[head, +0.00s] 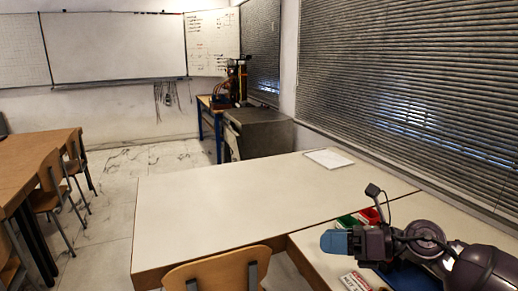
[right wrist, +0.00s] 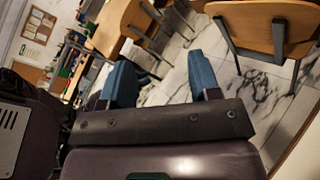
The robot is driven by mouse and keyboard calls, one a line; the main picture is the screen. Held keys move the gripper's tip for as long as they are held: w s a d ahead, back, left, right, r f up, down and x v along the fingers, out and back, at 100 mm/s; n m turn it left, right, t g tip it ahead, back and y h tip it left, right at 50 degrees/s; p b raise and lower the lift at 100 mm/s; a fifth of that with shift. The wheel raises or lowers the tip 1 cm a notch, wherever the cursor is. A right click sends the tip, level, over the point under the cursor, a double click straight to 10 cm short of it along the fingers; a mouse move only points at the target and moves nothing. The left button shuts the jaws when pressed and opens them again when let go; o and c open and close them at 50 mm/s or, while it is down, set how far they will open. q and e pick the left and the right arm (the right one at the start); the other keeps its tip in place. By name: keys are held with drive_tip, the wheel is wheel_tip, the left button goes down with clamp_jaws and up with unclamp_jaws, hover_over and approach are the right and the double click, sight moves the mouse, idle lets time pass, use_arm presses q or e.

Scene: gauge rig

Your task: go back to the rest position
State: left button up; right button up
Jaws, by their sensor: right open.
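My right gripper (head: 336,242) shows at the lower right of the head view, with blue fingers pointing left above the near table. In the right wrist view its two blue fingers (right wrist: 162,82) stand apart with nothing between them. The floor and chairs show beyond them. My left gripper is in neither view.
A large pale table (head: 220,205) fills the middle and is mostly bare, with a white sheet (head: 328,158) at its far right. A green bin (head: 348,221) and a red bin (head: 370,215) sit behind my right gripper. A wooden chair (head: 215,272) stands at the front edge.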

drive_tip(key=s+d+f+m+t+h, duration=0.1)
drive_tip(key=d+f+m+t+h, duration=0.5)
drive_tip(key=m, duration=1.1)
drive_tip(key=d+f+m+t+h, duration=0.3)
drive_tip(key=f+m+t+h, duration=0.35)
drive_tip(key=m, duration=0.95)
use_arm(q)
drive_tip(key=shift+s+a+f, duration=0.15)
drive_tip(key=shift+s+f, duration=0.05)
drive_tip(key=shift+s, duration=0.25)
use_arm(e)
drive_tip(key=s+d+f+m+g+h, duration=0.1)
drive_tip(key=s+f+m, duration=0.4)
drive_tip(key=s+f, duration=0.5)
drive_tip(key=s+d+f+m+g+h, duration=0.2)
drive_tip(key=s+f+m+g, duration=0.3)
drive_tip(key=s+f, duration=0.6)
drive_tip(key=shift+s+d, duration=0.4)
drive_tip(key=shift+s, duration=0.7)
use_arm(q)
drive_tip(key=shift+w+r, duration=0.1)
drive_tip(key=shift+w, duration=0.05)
use_arm(e)
drive_tip(key=shift+f, duration=0.1)
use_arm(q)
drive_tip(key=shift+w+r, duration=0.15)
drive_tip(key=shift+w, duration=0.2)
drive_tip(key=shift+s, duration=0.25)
